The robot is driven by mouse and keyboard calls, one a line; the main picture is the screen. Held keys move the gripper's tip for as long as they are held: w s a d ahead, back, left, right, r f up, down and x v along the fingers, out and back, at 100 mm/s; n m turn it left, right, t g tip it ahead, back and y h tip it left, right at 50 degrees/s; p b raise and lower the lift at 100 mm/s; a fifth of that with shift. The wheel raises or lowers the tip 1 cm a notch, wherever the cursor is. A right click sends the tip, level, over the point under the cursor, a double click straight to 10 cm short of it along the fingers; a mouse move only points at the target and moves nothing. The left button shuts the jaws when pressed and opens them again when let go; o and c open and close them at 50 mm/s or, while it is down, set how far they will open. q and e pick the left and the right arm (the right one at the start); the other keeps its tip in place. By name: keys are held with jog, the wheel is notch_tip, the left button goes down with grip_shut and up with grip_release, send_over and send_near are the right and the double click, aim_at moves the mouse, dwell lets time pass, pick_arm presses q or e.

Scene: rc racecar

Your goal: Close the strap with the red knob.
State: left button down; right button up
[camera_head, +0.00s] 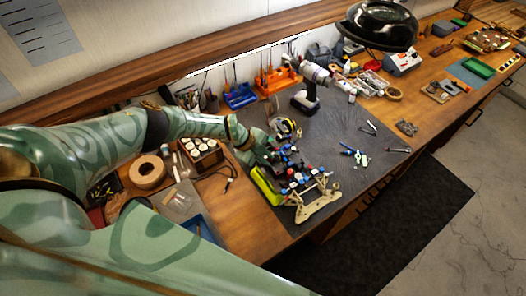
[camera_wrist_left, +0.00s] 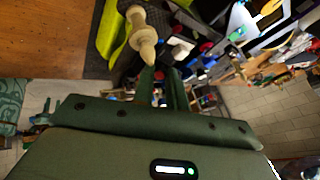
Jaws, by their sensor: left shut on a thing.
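The rc racecar (camera_head: 296,180) sits on the dark mat at the near edge of the bench, with small blue, red and white parts and a lime-green side piece (camera_head: 266,186). My left gripper (camera_head: 268,152) reaches down to the car's far left part. In the left wrist view its narrow fingers (camera_wrist_left: 164,76) are close together among the car's parts, shut on a small part of the car. The fingers hide that part, and I cannot tell whether it is the strap. A small red part (camera_wrist_left: 206,47) shows near the fingertips; I cannot tell whether it is the strap's knob. My right gripper is not in view.
A drill (camera_head: 308,92) stands behind the car on the mat (camera_head: 345,120). A box of white-topped cylinders (camera_head: 201,150) and a tape roll (camera_head: 147,172) lie left, near my arm. Hand tools (camera_head: 352,152) lie right of the car. Much of the mat's right half is clear.

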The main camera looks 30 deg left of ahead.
pick_arm(q)
jog(key=shift+w+d+g+y, duration=0.2)
jog(key=shift+w+g+y, duration=0.15)
jog(key=shift+g, duration=0.25)
jog(key=shift+w+d+f+n+g+y+b, duration=0.15)
jog(key=shift+g+y+b, duration=0.15)
jog(key=shift+b, duration=0.2)
jog(key=shift+d+n+g+y+b, duration=0.1)
jog(key=shift+n+g+y+b, duration=0.05)
jog(key=shift+g+b, duration=0.3)
jog(key=c, duration=1.4)
grip_release()
jog(key=w+p+v, duration=0.1)
jog(key=p+v, duration=0.6)
jog(key=v, duration=0.9)
jog(key=shift+s, duration=0.35)
